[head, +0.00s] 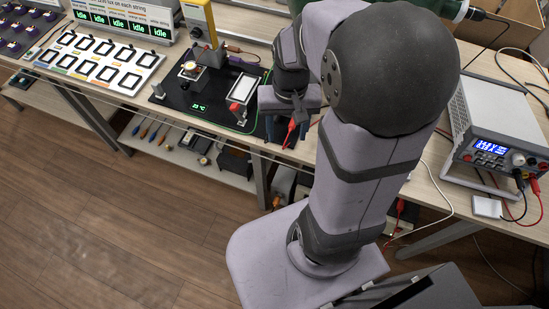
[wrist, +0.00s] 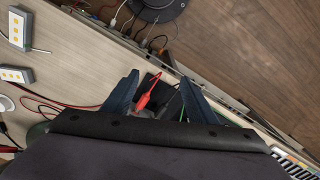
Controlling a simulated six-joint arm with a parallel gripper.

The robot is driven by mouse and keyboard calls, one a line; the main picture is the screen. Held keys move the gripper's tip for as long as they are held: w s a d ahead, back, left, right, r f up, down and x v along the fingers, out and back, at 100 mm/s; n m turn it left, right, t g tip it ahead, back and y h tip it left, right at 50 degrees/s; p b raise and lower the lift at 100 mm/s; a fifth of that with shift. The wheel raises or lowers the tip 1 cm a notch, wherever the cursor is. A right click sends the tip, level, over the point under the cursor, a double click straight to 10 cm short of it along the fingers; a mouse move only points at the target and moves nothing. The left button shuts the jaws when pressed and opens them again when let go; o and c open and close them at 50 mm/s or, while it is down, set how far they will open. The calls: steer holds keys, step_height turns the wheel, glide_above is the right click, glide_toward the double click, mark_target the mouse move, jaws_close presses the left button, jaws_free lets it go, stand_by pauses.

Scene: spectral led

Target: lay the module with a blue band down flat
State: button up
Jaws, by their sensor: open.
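I cannot make out a blue band on any module in either view. In the wrist view, two small white modules with yellow squares lie on the table at the left: an upper one (wrist: 18,30) and a lower one (wrist: 16,75). In the head view, a plain white square piece (head: 487,207) sits by the power supply; its band, if any, is too small to tell. My gripper (wrist: 159,77) is open, its two dark fingers apart, above the table's front edge. A red clip (wrist: 148,91) with a lead shows between the fingers. My gripper also shows in the head view (head: 290,112), partly hidden by my arm.
A black test plate (head: 215,88) with a post and fixtures lies left of my gripper. A white tray (head: 98,60) with black-framed slots is further left. The power supply (head: 495,130) with leads stands right. Loose wires cross the table near the front edge.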

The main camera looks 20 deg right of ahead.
steer(key=s+a+f+n, duration=0.1)
steer(key=s+a+n, duration=0.3)
steer(key=s+a, duration=0.1)
steer(key=shift+s+a+f, duration=0.25)
steer(key=shift+a+f, duration=0.05)
steer(key=shift+a, duration=0.1)
step_height(320, 180, down, 42)
steer(key=b, duration=4.1)
steer(key=shift+r, duration=0.25)
steer(key=shift+r, duration=0.1)
